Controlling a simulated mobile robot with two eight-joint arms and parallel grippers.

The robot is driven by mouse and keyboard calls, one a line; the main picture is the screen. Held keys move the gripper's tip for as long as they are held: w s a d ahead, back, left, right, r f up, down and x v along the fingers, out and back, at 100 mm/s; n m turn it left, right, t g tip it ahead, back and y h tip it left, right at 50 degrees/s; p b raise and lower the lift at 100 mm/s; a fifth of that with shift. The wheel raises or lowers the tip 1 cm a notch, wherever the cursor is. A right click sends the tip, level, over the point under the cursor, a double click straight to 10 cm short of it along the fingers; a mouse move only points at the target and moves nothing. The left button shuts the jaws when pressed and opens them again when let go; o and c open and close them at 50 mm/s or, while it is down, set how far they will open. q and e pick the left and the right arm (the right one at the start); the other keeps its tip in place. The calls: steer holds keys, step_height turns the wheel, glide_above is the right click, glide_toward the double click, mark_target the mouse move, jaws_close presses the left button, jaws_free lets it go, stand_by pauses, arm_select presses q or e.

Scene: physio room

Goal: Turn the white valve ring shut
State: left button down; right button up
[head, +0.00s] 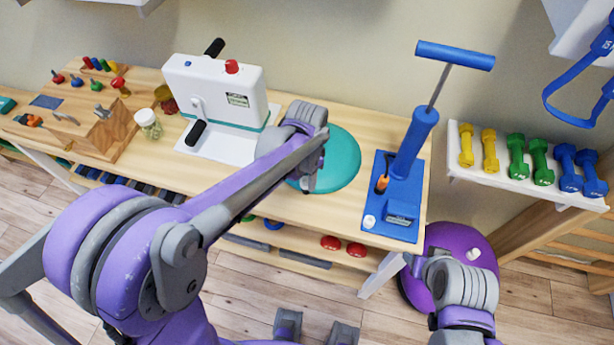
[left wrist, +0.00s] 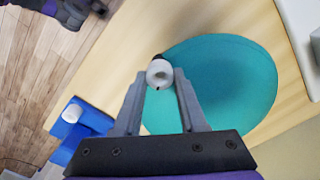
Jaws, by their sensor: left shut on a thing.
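The teal cushion (head: 338,160) lies flat on the wooden bench, and it also shows in the left wrist view (left wrist: 235,90). The small white valve ring (left wrist: 159,73) sits at the cushion's rim, with a dark opening in its face. My left gripper (head: 308,184) comes down at the cushion's near left edge. In the left wrist view its grey fingertips (left wrist: 158,80) are shut on the valve ring, one on each side.
A blue hand pump (head: 405,165) stands right of the cushion. A white boxed device (head: 215,90) with black handles stands on the left, beside a wooden block (head: 100,135) and jars. Dumbbells (head: 515,157) lie on a white shelf. A purple ball (head: 455,240) is below the bench end.

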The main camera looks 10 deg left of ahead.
arm_select(q)
steer(key=shift+c, duration=2.3)
jaws_free()
